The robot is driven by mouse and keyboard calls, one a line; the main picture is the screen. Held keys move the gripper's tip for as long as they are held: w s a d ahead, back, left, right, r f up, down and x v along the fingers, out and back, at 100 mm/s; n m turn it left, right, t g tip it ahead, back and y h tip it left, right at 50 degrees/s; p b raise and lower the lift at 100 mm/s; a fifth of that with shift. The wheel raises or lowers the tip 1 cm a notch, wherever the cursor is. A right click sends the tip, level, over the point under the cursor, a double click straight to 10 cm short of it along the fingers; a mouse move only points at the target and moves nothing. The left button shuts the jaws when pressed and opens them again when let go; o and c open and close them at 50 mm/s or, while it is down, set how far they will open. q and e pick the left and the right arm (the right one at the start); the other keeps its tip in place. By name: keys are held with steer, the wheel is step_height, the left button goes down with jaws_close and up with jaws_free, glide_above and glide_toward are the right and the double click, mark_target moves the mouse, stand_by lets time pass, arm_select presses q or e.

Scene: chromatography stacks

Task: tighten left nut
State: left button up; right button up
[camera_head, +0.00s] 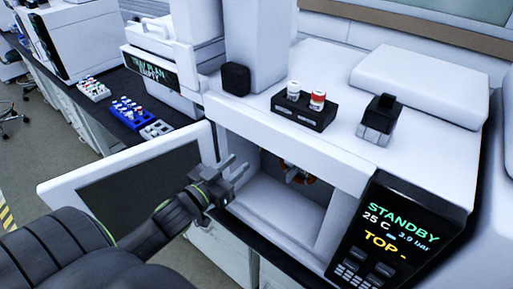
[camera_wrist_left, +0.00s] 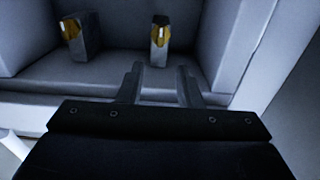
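Two gold nuts sit on grey blocks inside the open compartment. In the left wrist view, the left nut (camera_wrist_left: 71,28) is at upper left and the right nut (camera_wrist_left: 158,36) is at upper centre. In the head view, the fittings inside show only as a small orange patch (camera_head: 296,174), partly hidden under the compartment's top edge; I cannot tell the two nuts apart there. My left gripper (camera_head: 239,166) is at the left side of the compartment opening. Its fingers (camera_wrist_left: 160,69) are apart with nothing between them, short of both nuts. My right gripper is in neither view.
An open white door with a dark window (camera_head: 140,178) stands left of the opening, behind my left arm. A display panel (camera_head: 385,240) reading STANDBY is on the right. A black rack (camera_head: 303,113) with two capped vials and a dark-topped block (camera_head: 379,117) stand on top.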

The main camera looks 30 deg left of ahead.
arm_select(q)
steer(key=w, duration=0.9)
steer(key=shift+d, duration=0.35)
steer(key=shift+c, duration=0.3)
jaws_close()
